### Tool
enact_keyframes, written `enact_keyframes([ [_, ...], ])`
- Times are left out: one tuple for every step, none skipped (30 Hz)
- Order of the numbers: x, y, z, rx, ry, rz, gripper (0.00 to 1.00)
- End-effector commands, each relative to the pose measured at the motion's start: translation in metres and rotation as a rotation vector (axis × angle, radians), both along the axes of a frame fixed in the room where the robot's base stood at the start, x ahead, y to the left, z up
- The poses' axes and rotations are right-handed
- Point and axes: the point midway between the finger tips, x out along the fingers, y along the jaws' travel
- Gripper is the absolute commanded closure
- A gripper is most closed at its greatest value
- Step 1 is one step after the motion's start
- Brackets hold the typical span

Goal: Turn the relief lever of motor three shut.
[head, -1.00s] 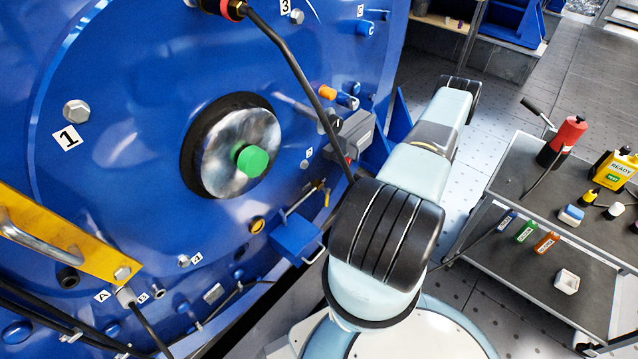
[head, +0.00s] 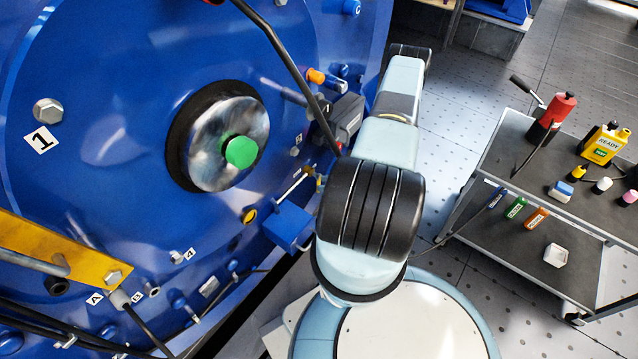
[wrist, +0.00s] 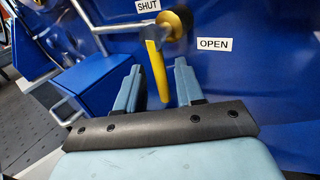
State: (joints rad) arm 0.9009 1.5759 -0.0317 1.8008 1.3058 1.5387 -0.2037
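The relief lever (wrist: 157,72) shows in the wrist view as a yellow handle on a brass-coloured valve. It hangs down, slightly tilted, with its lower end between my two fingers. A SHUT label (wrist: 147,5) is above it to the left and an OPEN label (wrist: 214,44) is to its right. My gripper (wrist: 158,70) is open, with one pale blue finger on each side of the handle and visible gaps. I cannot tell how deep the handle sits between them. In the head view my arm hides the gripper.
The blue motor face (head: 120,130) fills the left. A blue box (head: 288,226) and a pale pipe (wrist: 88,16) are close to the lever. A black cable (head: 290,70) runs down near my arm. A cart (head: 500,155) with bottles stands right, with floor between.

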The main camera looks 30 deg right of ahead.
Motion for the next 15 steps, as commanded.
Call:
enact_keyframes([
  [0.004,0.006,0.000,0.001,0.001,0.003,0.63],
  [0.006,0.009,0.000,0.001,0.001,0.002,0.63],
  [0.008,0.012,0.000,0.001,0.001,0.002,0.63],
  [0.010,0.014,0.000,0.001,0.002,0.001,0.63],
  [0.011,0.016,0.000,0.001,0.002,0.001,0.63],
  [0.013,0.018,0.000,0.001,0.001,0.001,0.63],
  [0.014,0.019,0.000,0.001,0.001,0.001,0.63],
  [0.014,0.020,0.000,0.001,0.001,0.001,0.63],
  [0.015,0.021,0.000,0.001,0.001,0.001,0.63],
  [0.015,0.021,0.000,0.001,0.001,0.001,0.63],
  [0.015,0.022,0.000,0.001,0.001,0.001,0.63],
  [0.016,0.022,0.000,0.001,0.001,0.001,0.63],
  [0.016,0.022,0.000,0.001,0.001,0.001,0.63],
  [0.016,0.022,0.000,0.001,0.001,0.001,0.63],
  [0.016,0.022,0.000,0.001,0.001,0.001,0.63],
])
